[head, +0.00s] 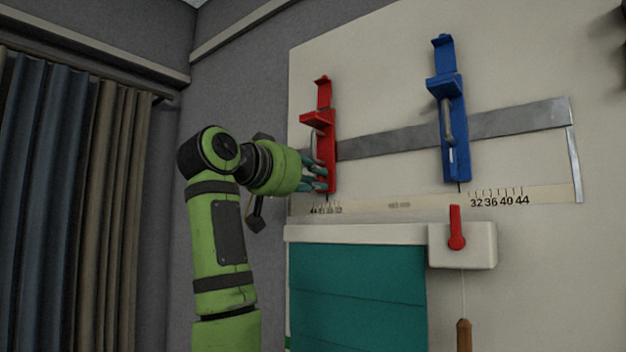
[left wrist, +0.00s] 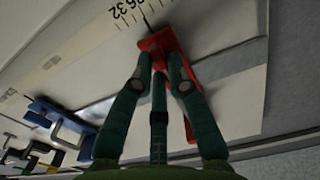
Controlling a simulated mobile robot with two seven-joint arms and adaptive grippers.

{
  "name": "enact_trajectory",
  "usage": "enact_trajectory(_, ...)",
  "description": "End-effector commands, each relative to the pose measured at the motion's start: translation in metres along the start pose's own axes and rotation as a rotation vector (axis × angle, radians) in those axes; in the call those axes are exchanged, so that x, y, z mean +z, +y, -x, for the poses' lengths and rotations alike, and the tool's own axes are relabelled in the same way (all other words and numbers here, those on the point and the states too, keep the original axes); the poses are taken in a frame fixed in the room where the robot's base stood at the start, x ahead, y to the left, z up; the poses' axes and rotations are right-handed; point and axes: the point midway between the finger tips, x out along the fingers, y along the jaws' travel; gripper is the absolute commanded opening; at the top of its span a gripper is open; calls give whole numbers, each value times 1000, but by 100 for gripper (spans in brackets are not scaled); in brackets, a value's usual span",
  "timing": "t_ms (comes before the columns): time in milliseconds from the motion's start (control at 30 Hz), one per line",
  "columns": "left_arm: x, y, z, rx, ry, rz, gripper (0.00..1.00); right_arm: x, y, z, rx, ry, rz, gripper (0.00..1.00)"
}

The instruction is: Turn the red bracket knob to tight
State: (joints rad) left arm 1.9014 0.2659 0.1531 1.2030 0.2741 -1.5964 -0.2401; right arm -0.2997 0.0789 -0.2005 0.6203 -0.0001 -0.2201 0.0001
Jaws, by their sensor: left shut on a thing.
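The red bracket (head: 325,120) is on the left part of a grey metal rail on the wall board. Its lower end also shows in the left wrist view (left wrist: 160,40), close beyond my fingertips. My left gripper (head: 320,178) reaches in from the left at the bracket's lower part. In the left wrist view, my left gripper (left wrist: 160,72) has its fingers drawn close together against the bracket. It is shut on the knob, which the fingers mostly hide, so its turn position cannot be read. My right gripper is not in view.
A blue bracket (head: 450,120) sits further right on the metal rail (head: 390,140). A numbered scale strip (head: 400,205) runs below. Under it are a teal panel (head: 355,295) and a white box with a red lever (head: 456,228). Curtains (head: 70,200) hang at left.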

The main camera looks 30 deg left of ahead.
Motion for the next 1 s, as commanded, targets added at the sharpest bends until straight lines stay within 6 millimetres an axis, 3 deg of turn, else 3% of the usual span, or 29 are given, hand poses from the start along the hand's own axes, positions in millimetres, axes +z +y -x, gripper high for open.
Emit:
enact_trajectory(400,0,0,0,-1,0,-10,0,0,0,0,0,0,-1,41)
enact_trajectory(433,0,0,0,-1,0,-10,25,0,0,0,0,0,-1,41)
enact_trajectory(467,0,0,0,-1,0,-10,37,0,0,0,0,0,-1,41)
enact_trajectory(500,0,0,0,-1,0,-10,41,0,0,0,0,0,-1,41)
enact_trajectory(833,0,0,2,-1,1,-8,41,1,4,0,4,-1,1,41)
enact_trajectory(1000,-2,-1,20,-3,6,-8,41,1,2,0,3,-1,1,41)
